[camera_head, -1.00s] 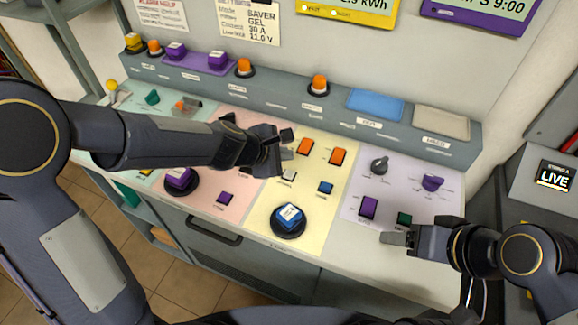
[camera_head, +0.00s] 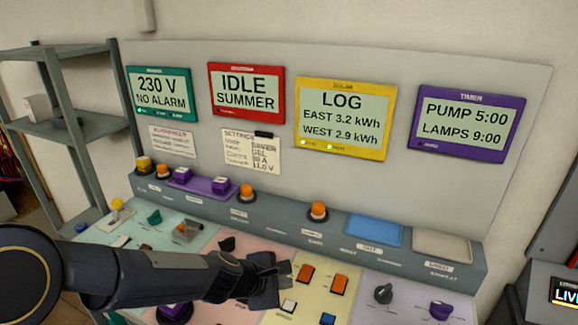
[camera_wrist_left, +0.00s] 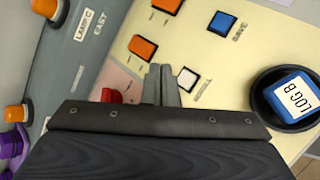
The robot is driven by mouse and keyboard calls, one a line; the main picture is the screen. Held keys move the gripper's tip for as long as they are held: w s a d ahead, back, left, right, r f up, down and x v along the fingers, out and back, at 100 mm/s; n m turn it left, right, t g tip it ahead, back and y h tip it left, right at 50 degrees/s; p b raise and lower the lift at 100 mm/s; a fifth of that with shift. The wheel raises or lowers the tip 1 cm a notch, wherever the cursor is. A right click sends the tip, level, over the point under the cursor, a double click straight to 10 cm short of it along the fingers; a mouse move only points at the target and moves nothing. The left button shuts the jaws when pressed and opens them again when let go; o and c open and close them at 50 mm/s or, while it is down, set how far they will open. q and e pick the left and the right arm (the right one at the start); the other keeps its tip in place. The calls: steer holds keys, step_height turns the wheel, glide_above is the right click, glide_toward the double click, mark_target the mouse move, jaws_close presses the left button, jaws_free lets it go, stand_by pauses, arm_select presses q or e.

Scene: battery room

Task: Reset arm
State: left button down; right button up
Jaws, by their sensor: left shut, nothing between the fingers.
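My left arm (camera_head: 150,275) reaches in from the left over the console. My left gripper (camera_head: 286,280) is shut and empty above the yellow panel section, left of an orange rocker switch (camera_head: 305,273). In the left wrist view its shut fingers (camera_wrist_left: 161,84) appear between a red control (camera_wrist_left: 112,95) and a white button (camera_wrist_left: 187,79). A blue LOG B knob (camera_wrist_left: 292,98) is at the right of that view. My right gripper is out of view.
Four screens stand on the back panel: green (camera_head: 159,94), red (camera_head: 246,92), yellow (camera_head: 344,117) and purple (camera_head: 469,122). The yellow one reads LOG, EAST 3.2 kWh, WEST 2.9 kWh. Orange buttons (camera_head: 318,210) line the raised ledge. A grey shelf (camera_head: 72,125) stands left.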

arm_select(q)
steer(key=s+a+r+m+h, duration=0.1)
steer(key=s+a+r+m, duration=0.3)
steer(key=a+r, duration=0.2)
steer(key=s+a+m+y, duration=0.2)
steer(key=s+a+m, duration=0.4)
steer(key=s, duration=0.4)
steer(key=s+a+m+y, duration=0.2)
steer(key=s+a+m, duration=0.3)
steer(key=s, duration=0.5)
steer(key=shift+s+a+m+g, duration=0.3)
steer(key=shift+s+a+m, duration=0.1)
steer(key=shift+a, duration=0.8)
stand_by(0.8)
